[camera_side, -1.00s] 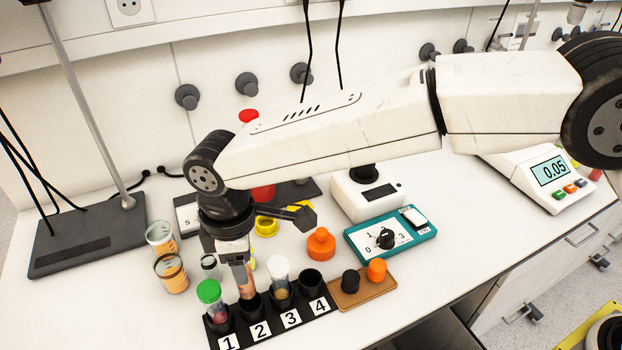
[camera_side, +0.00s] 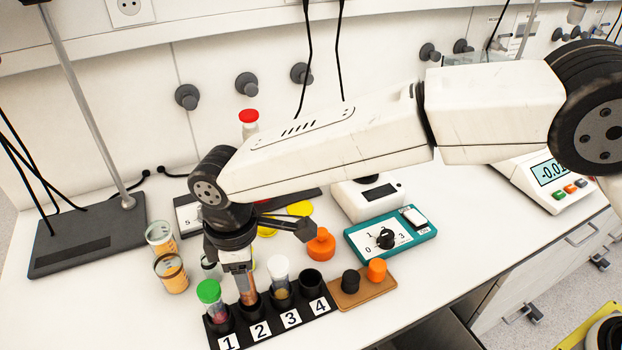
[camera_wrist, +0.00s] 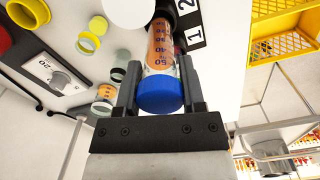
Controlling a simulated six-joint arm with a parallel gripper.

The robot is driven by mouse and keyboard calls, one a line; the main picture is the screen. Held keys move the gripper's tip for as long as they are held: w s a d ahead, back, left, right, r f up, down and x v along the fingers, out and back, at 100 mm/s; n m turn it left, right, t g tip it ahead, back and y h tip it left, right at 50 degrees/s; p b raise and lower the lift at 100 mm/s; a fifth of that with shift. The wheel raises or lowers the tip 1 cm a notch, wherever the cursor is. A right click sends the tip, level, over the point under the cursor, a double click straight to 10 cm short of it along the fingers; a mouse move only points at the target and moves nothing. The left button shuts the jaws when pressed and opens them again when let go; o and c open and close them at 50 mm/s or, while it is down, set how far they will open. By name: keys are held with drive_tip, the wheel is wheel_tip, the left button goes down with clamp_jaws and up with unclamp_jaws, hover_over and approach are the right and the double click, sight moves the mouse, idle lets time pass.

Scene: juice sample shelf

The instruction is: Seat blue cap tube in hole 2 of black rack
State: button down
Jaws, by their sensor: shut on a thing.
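The blue cap tube (camera_wrist: 160,62) has a blue cap, dark scale marks and orange contents. My gripper (camera_wrist: 159,88) is shut on it just below the cap. In the side view the tube (camera_side: 247,291) is upright at hole 2 of the black rack (camera_side: 276,323), under my gripper (camera_side: 242,270). Its lower end appears to be inside the hole; how deep it sits is hidden. The blue cap is hidden by my gripper in the side view. The rack also shows in the wrist view (camera_wrist: 181,14), with labels 1 and 2.
A green cap tube (camera_side: 209,292) stands in hole 1 and a white cap tube (camera_side: 279,268) in hole 3. Hole 4 (camera_side: 312,279) is empty. A brown tray (camera_side: 352,299) with black and orange caps is to the right. Cups (camera_side: 171,272) stand left of my gripper.

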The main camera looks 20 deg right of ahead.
drive_tip(key=shift+f, duration=2)
idle(1.3)
drive_tip(key=shift+c, duration=0.5)
unclamp_jaws()
drive_tip(key=shift+r, duration=0.15)
drive_tip(key=shift+r, duration=3.75)
